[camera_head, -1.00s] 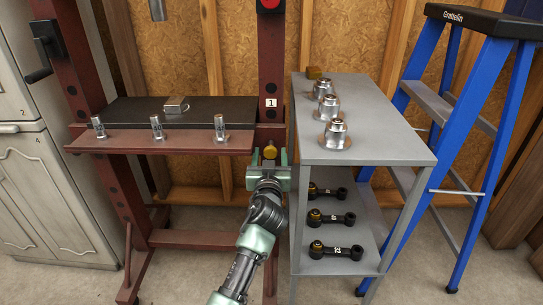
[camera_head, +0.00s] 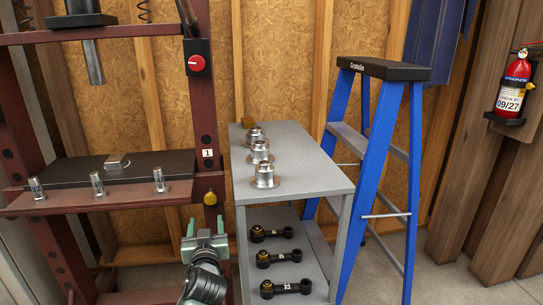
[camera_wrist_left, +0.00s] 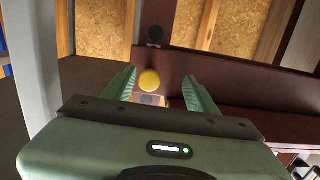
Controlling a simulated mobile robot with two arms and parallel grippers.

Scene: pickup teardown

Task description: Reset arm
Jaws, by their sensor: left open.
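My left gripper (camera_head: 206,228) is low in front of the red press frame's right post, left of the grey shelf table. It is open, its two green fingers pointing up and away with nothing held between them. In the left wrist view the open gripper (camera_wrist_left: 160,88) has a yellow round knob (camera_wrist_left: 149,80) showing beyond and between its fingers. The same yellow knob (camera_head: 210,198) sits on the red post in the head view, just above the fingertips; I cannot tell any contact. My right gripper is out of view.
The grey shelf table (camera_head: 300,180) holds several metal parts on top and black arms (camera_head: 285,288) below. A blue ladder (camera_head: 367,165) stands right of it. The red press (camera_head: 110,202) carries small metal cylinders. A fire extinguisher (camera_head: 514,85) hangs far right.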

